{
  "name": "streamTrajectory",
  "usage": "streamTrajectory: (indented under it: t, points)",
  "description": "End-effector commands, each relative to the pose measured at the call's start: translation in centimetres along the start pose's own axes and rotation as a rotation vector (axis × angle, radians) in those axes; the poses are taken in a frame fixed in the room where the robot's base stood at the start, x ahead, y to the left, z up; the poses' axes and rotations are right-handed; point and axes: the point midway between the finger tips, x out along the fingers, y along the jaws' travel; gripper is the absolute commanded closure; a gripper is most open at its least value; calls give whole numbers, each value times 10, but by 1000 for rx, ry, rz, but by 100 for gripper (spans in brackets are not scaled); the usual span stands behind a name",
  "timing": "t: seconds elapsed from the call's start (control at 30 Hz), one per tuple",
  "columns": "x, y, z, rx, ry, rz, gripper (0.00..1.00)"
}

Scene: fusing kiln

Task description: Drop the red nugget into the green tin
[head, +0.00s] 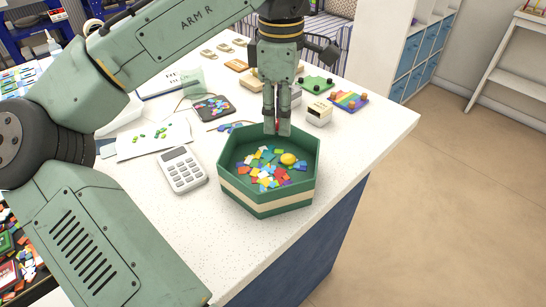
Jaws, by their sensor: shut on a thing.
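The green tin (268,207) is a hexagonal green container with a cream band, near the front corner of the table. It holds many small coloured glass pieces and a yellow nugget (289,159). My gripper (277,128) points down over the tin's far rim. It is shut on the red nugget (277,126), of which only a sliver of red shows between the fingertips. I cannot tell exactly how high the fingertips are above the rim.
A white calculator (183,170) lies left of the tin, beside a paper (154,149) with green pieces. A small cream box (319,113), a rainbow board (348,100) and a green board (316,84) lie behind the tin. The tabletop to the right (385,122) is clear.

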Motion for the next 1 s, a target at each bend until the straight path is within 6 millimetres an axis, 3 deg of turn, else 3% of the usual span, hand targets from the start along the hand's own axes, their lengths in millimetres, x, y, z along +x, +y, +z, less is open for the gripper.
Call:
streamTrajectory:
  t: [0.5,0.9,0.93,1.0]
  points:
    - [54,0,0,-1,1,0,91]
    - [59,0,0,0,0,0,91]
    - [59,0,0,0,0,0,72]
    - [59,0,0,0,0,0,67]
